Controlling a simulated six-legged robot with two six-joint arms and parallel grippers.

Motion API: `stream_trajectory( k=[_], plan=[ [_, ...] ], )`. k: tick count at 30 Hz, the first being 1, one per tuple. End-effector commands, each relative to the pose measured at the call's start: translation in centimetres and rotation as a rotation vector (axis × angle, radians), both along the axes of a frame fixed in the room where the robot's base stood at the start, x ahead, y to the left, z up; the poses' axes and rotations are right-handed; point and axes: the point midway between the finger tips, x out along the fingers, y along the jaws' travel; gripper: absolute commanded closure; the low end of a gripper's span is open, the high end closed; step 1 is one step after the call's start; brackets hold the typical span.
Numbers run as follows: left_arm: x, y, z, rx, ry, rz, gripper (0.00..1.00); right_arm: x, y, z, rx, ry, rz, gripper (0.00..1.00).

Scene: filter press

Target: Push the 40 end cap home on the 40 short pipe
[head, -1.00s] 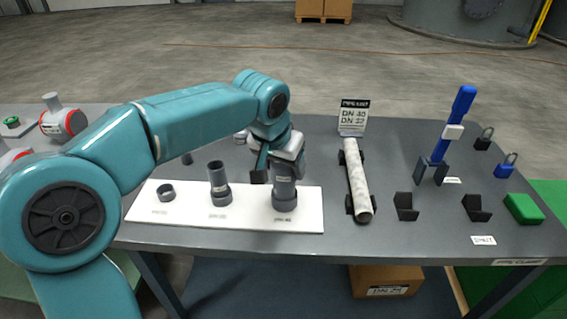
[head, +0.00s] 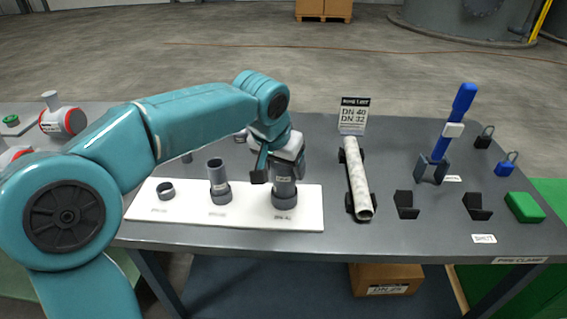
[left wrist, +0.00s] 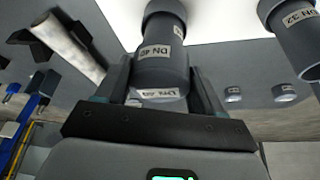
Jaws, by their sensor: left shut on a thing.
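The 40 short pipe (head: 284,173) is a grey upright tube standing in a wider grey ring at the right end of a white board (head: 245,224). My left gripper (head: 278,158) is above the pipe, pointing down. My right gripper is out of view.
On the board, a second pipe in a ring (head: 219,180) and an empty ring (head: 166,190) stand to the left. A pale pipe (head: 357,180) lies on black cradles to the right. A blue-handled tool (head: 454,120), padlocks and a green block (head: 524,207) are further right.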

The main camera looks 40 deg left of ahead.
Motion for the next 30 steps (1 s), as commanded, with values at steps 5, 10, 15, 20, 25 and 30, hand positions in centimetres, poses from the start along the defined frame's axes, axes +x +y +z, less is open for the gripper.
stream_trajectory(
  k=[5,10,15,20,25,30],
  plan=[
    [0.0,0.0,-0.4,0.000,-0.001,0.000,0.67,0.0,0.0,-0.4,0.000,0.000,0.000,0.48],
    [0.0,0.0,-0.6,0.000,-0.001,0.000,0.23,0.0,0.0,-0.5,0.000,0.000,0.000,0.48],
    [0.0,0.0,-0.6,0.000,0.000,0.000,0.22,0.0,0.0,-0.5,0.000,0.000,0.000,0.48],
    [-0.1,0.0,-0.4,0.000,0.000,0.000,0.22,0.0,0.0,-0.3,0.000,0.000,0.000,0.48],
    [-0.6,-0.1,1.1,0.000,0.000,0.000,0.22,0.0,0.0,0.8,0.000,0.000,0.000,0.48],
    [-1.1,-0.2,2.5,0.000,-0.001,0.000,0.22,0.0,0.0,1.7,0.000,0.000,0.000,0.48]
  ],
)
